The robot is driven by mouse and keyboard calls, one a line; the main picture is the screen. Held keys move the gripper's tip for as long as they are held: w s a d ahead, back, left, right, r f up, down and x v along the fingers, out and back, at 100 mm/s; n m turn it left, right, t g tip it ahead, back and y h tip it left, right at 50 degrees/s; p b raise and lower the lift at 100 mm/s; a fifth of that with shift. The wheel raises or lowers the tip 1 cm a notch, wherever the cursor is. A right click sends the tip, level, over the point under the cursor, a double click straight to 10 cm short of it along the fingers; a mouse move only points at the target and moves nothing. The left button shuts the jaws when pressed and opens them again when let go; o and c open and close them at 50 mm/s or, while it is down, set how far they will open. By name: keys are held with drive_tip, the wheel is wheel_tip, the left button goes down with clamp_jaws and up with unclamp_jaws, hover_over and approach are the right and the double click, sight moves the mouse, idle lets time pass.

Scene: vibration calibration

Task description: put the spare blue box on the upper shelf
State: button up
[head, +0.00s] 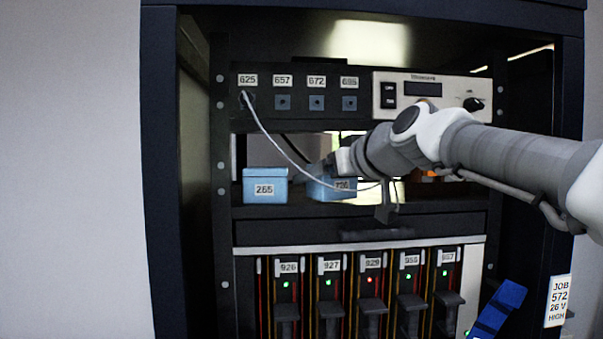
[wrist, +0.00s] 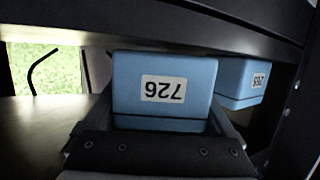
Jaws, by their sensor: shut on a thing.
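A blue box labelled 726 (head: 328,188) is at the upper shelf (head: 300,211), in the bay under the socket panel. In the wrist view the box (wrist: 165,88) fills the middle, its label upside down, between the fingers of my gripper (wrist: 163,122). My gripper is shut on it. In the head view my wrist and a thin cable hide part of the box. I cannot tell whether its underside touches the shelf. A second blue box labelled 265 (head: 265,186) stands on the shelf to the left; it also shows in the wrist view (wrist: 241,82).
A pale cable (head: 272,143) runs from socket 625 and hangs close to my gripper. A white-fronted instrument (head: 430,95) is above my arm. Below are a dark drawer (head: 290,232) and several numbered modules with lights (head: 330,290). The dark cabinet side (head: 163,180) bounds the left.

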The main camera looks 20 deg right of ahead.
drive_tip(key=shift+w+a, duration=0.15)
drive_tip(key=shift+w, duration=0.45)
drive_tip(key=shift+w+a, duration=0.15)
drive_tip(key=shift+w, duration=0.4)
drive_tip(key=shift+s+p, duration=0.2)
drive_tip(key=shift+p, duration=0.2)
drive_tip(key=shift+d+f, duration=0.1)
drive_tip(key=shift+f+b, duration=0.25)
drive_tip(key=shift+b, duration=0.1)
drive_tip(key=o, duration=1.2)
drive_tip(key=shift+o, duration=0.2)
drive_tip(key=shift+r, duration=0.1)
